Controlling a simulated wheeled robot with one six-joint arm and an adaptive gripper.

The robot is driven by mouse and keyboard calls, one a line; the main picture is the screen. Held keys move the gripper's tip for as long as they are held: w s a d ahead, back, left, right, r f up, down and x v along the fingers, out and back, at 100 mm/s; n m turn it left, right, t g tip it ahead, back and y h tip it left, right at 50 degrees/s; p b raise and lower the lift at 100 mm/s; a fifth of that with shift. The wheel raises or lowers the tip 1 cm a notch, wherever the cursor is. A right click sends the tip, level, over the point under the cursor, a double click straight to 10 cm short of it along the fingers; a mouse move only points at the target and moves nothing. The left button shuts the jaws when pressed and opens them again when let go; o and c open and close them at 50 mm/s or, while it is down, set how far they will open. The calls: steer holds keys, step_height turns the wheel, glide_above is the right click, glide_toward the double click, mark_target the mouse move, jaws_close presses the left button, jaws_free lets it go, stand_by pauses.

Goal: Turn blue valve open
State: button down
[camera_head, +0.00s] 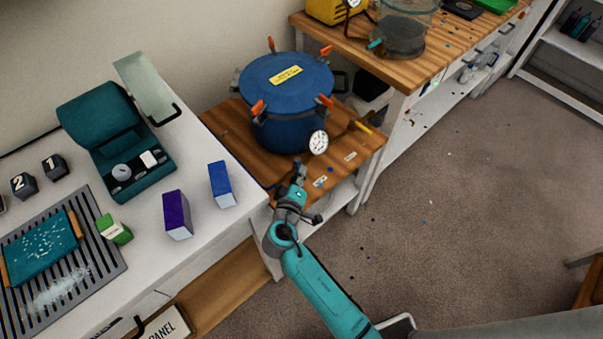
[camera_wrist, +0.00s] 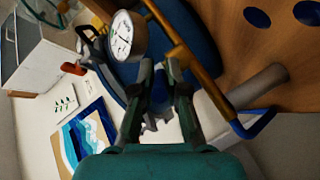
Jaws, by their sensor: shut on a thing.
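The blue pressure pot (camera_head: 288,95) stands on a low wooden table, with a round white gauge (camera_head: 318,142) on its near side. In the wrist view, a brass pipe (camera_wrist: 190,62) runs past the gauge (camera_wrist: 126,36), down to a bent blue piece (camera_wrist: 256,122) at its lower end. My gripper (camera_head: 299,172) is low in front of the pot, near the gauge. In the wrist view, its fingers (camera_wrist: 162,75) are shut on a small part beside the pipe, apparently the blue valve's handle. The fingers mostly hide that part, so I cannot tell how far it is turned.
A white bench (camera_head: 150,225) on the left holds a purple box (camera_head: 177,215), a blue box (camera_head: 222,184) and a teal case (camera_head: 105,125). A wooden workbench (camera_head: 430,68) stands behind right. Open floor (camera_head: 460,180) lies right.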

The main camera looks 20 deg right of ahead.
steer(key=shift+a+m+h, duration=0.15)
steer(key=shift+m+h, duration=0.15)
steer(key=shift+h, duration=0.1)
steer(key=c, duration=1.2)
jaws_free()
steer(key=shift+y, duration=0.3)
steer(key=n+y, duration=0.2)
steer(key=d+n+t+y, duration=0.1)
steer(key=y, duration=0.1)
steer(key=d+n+t+y, duration=0.1)
steer(key=n+y, duration=0.1)
steer(key=shift+d+n, duration=0.2)
steer(key=shift+n, duration=0.1)
